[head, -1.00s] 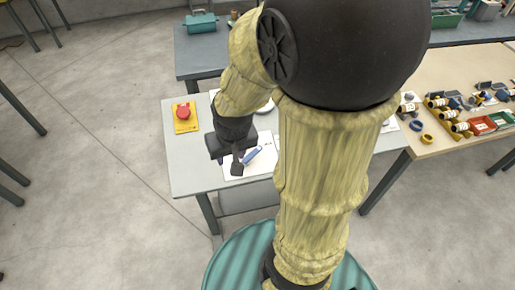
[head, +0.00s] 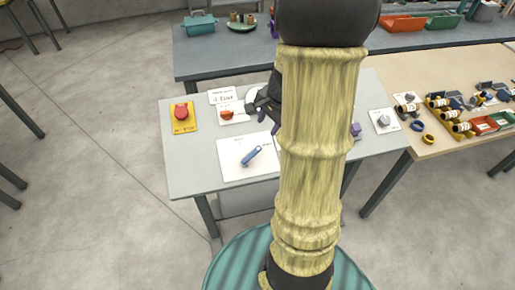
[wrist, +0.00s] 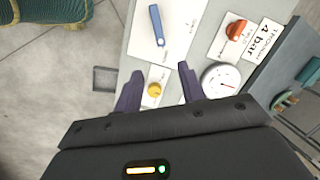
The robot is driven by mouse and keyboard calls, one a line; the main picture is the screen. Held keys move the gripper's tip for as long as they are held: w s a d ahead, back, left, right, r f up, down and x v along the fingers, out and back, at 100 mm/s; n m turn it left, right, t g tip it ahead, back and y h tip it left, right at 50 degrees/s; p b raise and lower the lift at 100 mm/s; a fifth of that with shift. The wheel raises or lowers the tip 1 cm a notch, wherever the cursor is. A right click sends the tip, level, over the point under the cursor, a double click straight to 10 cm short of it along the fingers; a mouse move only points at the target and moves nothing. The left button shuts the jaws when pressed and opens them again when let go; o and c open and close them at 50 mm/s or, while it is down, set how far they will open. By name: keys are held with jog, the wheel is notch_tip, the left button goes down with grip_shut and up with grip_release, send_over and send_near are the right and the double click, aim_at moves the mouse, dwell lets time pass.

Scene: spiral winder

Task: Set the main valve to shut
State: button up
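A blue lever (head: 251,156) sits on a white plate on the grey table, lying slantwise across the plate. It also shows in the wrist view (wrist: 157,25), beyond my fingers. The small print beside it is too small to read, so I cannot tell if it is marked as the main valve. My gripper (wrist: 159,87) is open, its two dark fingers apart with nothing held. In the head view my gripper (head: 265,107) is right of and behind the lever, partly hidden by my arm.
A red mushroom button on a yellow plate (head: 181,113) is at the table's left. A red-orange knob (wrist: 236,29), a "4 bar" card (wrist: 260,41) and a round gauge (wrist: 220,80) are nearby. A grey knob (head: 383,120) is at the right. My arm hides the table's middle.

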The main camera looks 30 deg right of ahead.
aim_at(257, 150)
jog(key=x, duration=1.6)
jog(key=shift+w+f, duration=0.15)
jog(key=shift+f, duration=0.25)
grip_shut()
